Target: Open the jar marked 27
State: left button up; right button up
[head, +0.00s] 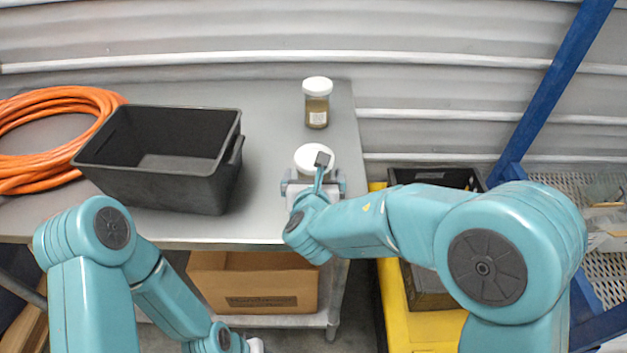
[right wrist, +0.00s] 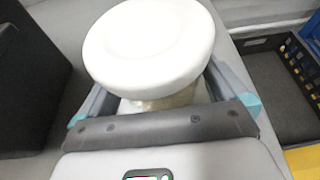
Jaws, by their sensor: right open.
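A jar with a round white lid (head: 312,157) stands on the grey table near its front right part. Its lid (right wrist: 150,45) fills the upper middle of the right wrist view, with a little of the body showing below. The lid is on. My right gripper (head: 314,184) is open, with one finger on each side of this jar; I cannot tell whether they touch it. A second jar (head: 317,103) stands farther back, white-lidded, with brownish contents and a pale label. No number is readable on either jar. My left arm hangs low at the left; its fingers are out of view.
A black open bin (head: 190,182) stands left of the jars, with a coiled orange hose (head: 70,97) beyond it. The table (head: 265,125) ends just right of the jars. A cardboard box (head: 230,275) sits below. A dark crate and yellow container (head: 393,300) stand to the right.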

jog(key=shift+r, duration=0.1)
jog(key=shift+w, duration=0.1)
jog(key=c, duration=1)
jog(key=shift+c, duration=1)
notch_tip(320, 180, up, 20)
jog(key=p, duration=0.3)
jog(key=shift+p, duration=0.35)
